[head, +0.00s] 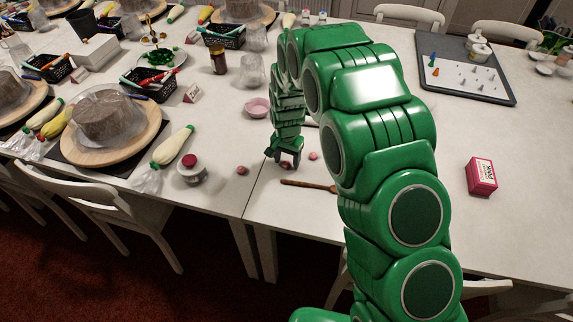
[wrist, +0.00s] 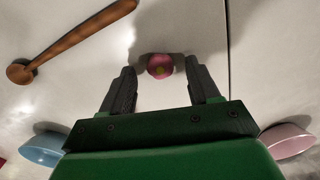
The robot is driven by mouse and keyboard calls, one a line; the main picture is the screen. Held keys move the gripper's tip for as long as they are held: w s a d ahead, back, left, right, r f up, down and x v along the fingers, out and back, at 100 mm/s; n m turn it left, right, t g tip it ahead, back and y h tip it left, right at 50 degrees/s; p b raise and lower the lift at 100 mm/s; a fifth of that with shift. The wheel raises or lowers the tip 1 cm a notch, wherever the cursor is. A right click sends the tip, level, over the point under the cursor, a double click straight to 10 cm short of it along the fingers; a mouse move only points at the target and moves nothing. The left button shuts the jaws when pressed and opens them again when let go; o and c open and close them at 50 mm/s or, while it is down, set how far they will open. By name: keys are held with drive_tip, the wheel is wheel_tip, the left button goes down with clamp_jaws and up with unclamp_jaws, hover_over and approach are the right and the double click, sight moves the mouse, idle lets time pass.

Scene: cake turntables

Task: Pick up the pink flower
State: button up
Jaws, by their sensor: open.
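My gripper is open and empty, pointing down. In the head view my gripper (head: 284,159) is low over the table, with a small pink flower (head: 286,166) right at its fingers, partly hidden. Two similar small pink pieces lie nearby, one to the left (head: 242,170) and one to the right (head: 313,156).
A wooden-handled tool (head: 310,186) lies just in front of my gripper. A pink bowl (head: 257,107) stands behind it; a blue bowl (wrist: 42,149) shows in the wrist view. A red-lidded jar (head: 191,170) is to the left. A red box (head: 481,176) sits right, with clear table around it.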

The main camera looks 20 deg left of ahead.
sight(287, 162)
drive_tip(key=shift+f, duration=0.25)
drive_tip(key=c, duration=1.1)
drive_tip(key=shift+w+r, duration=0.1)
drive_tip(key=shift+r, duration=0.4)
wheel_tip(287, 162, up, 3)
drive_tip(key=shift+f, duration=0.2)
drive_tip(key=s+d+r, duration=0.3)
drive_tip(key=s+r, duration=0.1)
drive_tip(key=s, duration=0.2)
drive_tip(key=s+d+r, duration=0.3)
drive_tip(key=s+r, duration=0.2)
drive_tip(key=s, duration=0.1)
drive_tip(key=shift+s+d+r, duration=0.25)
